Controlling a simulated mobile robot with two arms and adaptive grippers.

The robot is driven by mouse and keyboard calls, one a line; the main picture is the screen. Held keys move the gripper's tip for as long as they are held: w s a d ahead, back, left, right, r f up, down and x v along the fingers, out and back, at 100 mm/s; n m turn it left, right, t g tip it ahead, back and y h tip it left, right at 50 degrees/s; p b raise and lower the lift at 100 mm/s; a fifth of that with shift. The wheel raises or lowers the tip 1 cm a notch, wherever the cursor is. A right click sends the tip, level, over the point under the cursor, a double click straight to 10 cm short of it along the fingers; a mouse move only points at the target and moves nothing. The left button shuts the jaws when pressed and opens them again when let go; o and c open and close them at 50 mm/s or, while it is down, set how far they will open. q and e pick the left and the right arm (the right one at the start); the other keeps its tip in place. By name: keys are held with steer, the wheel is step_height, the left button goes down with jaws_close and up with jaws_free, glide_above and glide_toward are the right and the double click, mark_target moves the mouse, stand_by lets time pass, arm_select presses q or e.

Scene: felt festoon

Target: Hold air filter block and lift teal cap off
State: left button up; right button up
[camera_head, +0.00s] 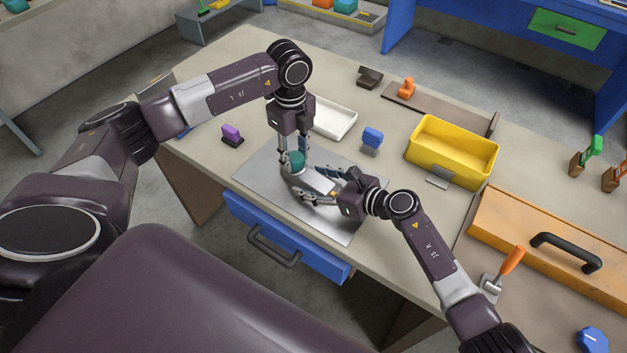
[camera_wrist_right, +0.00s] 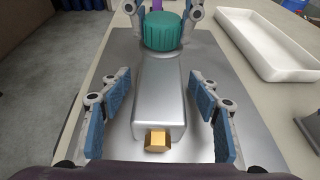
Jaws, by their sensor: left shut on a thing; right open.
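The air filter block (camera_wrist_right: 160,92) is a silver-grey block with a brass hex fitting (camera_wrist_right: 157,141) at its near end, lying on a metal plate (camera_wrist_right: 240,100). It also shows in the head view (camera_head: 318,181). The teal cap (camera_wrist_right: 164,32) is at its far end; the head view shows it too (camera_head: 296,160). My left gripper (camera_head: 293,163) points down from above and is shut on the teal cap, one finger on each side. My right gripper (camera_wrist_right: 160,115) is open, its blue-padded fingers on both sides of the block with gaps between.
A white tray (camera_head: 333,118) stands behind the plate, and a yellow bin (camera_head: 452,152) stands to the right. A blue block on a stand (camera_head: 372,138) and a purple one (camera_head: 231,132) flank the plate. An orange lid with a black handle (camera_head: 545,240) lies at right.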

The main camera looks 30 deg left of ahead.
steer(key=c, duration=1.4)
